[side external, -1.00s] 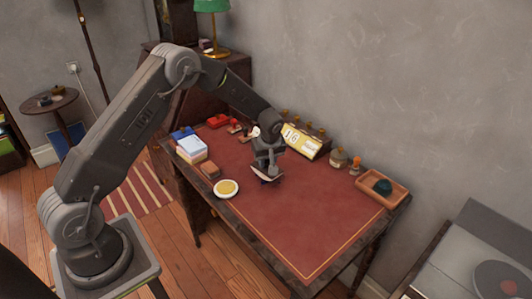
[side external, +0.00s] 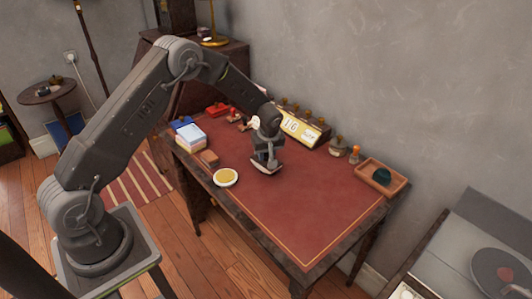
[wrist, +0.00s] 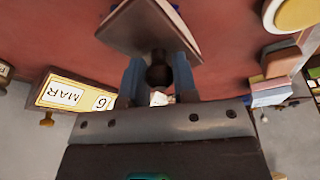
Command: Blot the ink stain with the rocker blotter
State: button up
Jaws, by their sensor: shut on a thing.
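My gripper (side external: 266,156) is shut on the knob of the rocker blotter (side external: 266,168) over the red desk top. In the wrist view, the two fingers of my gripper (wrist: 158,74) close on the dark round knob.
A round dish with a yellow centre (side external: 226,177) is left of the blotter. A yellow calendar (side external: 300,131) and small bottles (side external: 337,145) stand along the back. A tray with a dark green object (side external: 397,187) is at right. The front-right desk top (side external: 310,215) is clear.

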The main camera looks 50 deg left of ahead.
jog(key=shift+f, duration=0.45)
dwell(0.6)
jog(key=shift+d+y, duration=0.65)
jog(key=shift+y, duration=0.45)
jog(key=shift+a, duration=0.1)
jog(key=shift+a+h, duration=0.55)
jog(key=shift+h, duration=0.65)
jog(key=shift+a+h, duration=0.65)
jog(key=shift+h, duration=0.45)
